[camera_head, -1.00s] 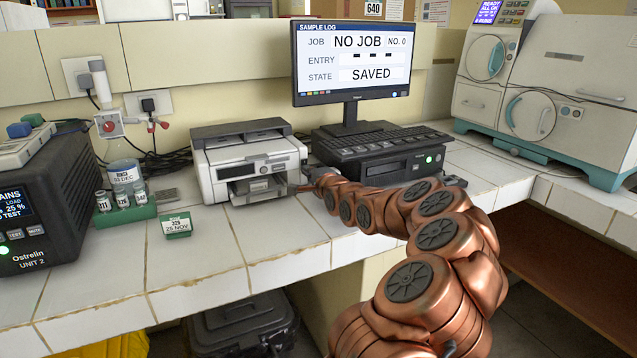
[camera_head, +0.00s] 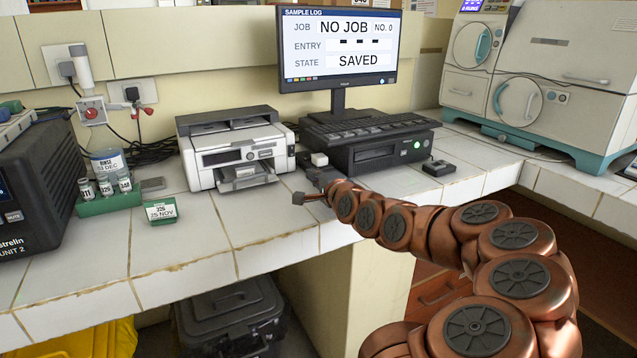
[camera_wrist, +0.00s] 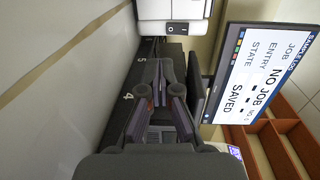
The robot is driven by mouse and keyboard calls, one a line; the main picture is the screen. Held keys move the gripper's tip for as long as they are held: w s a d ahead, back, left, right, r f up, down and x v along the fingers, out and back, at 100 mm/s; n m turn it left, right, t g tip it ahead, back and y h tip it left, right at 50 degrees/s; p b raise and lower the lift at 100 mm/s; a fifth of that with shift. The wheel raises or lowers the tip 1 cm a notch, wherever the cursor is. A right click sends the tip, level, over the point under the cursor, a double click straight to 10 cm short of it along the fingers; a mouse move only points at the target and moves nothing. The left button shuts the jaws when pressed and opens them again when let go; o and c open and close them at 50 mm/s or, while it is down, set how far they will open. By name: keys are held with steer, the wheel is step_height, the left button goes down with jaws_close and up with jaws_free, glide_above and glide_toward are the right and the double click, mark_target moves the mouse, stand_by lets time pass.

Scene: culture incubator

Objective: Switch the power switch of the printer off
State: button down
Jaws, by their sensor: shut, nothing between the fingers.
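The white and grey printer (camera_head: 225,158) stands on the tiled bench, left of the monitor. In the wrist view, part of its white casing (camera_wrist: 155,11) shows at the top, with a small dark power switch (camera_wrist: 178,27) on it. Which way the switch is set is too small to tell. My gripper (camera_head: 299,198) is at the printer's front right, low over the bench and apart from the casing. In the wrist view my gripper (camera_wrist: 162,66) points toward the casing, with its fingers shut and empty, a little below the switch.
A dark computer unit (camera_head: 375,150) with a keyboard on top stands right of the printer, under the monitor (camera_head: 340,50). A small white block (camera_head: 319,159) sits between them. A mouse (camera_head: 438,168) lies at right. A green vial rack (camera_head: 110,201) stands at left. Tiles before the printer are clear.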

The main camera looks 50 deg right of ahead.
steer(key=shift+v, duration=1.3)
steer(key=shift+f, duration=0.25)
steer(key=shift+a, duration=0.1)
